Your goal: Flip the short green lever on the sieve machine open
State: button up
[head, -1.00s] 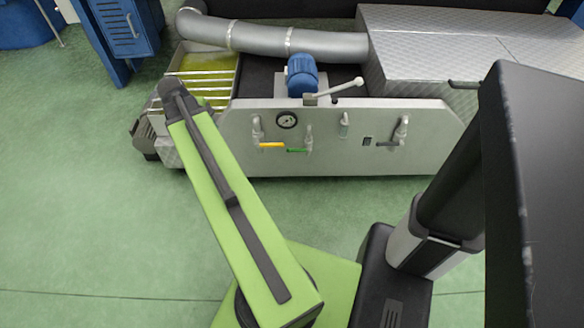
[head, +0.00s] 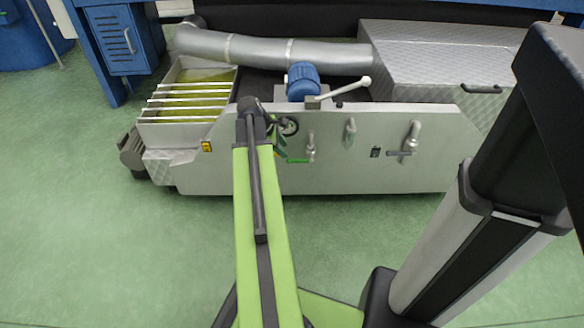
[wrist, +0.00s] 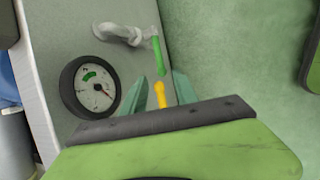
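The short green lever (head: 298,161) sits on the front panel of the sieve machine (head: 385,178), lying sideways from its valve pipe. It shows in the wrist view (wrist: 159,56), upright in the picture, just beyond my fingertips. My gripper (wrist: 158,84) is open, its two pale green fingers spread, with nothing seen held. A yellow lever (wrist: 160,95) shows between the fingers; I cannot tell whether they touch it. In the head view my gripper (head: 279,142) is at the panel, left of and slightly above the green lever, and my arm hides the yellow lever's surroundings.
A round dial gauge (wrist: 90,86) is close to the left of my fingers in the wrist view. Further right on the panel are a grey-handled valve (head: 406,147) and a small pipe (head: 350,132). A white-tipped lever (head: 345,91) stands on top. Green floor is clear in front.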

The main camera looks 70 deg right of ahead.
aim_at(293, 160)
jog(key=b+x, duration=0.5)
jog(key=x, duration=0.2)
jog(key=shift+f, duration=0.4)
jog(key=shift+s+d+f+b, duration=0.2)
jog(key=shift+d+f+b, duration=0.2)
jog(key=shift+b, duration=0.25)
grip_shut()
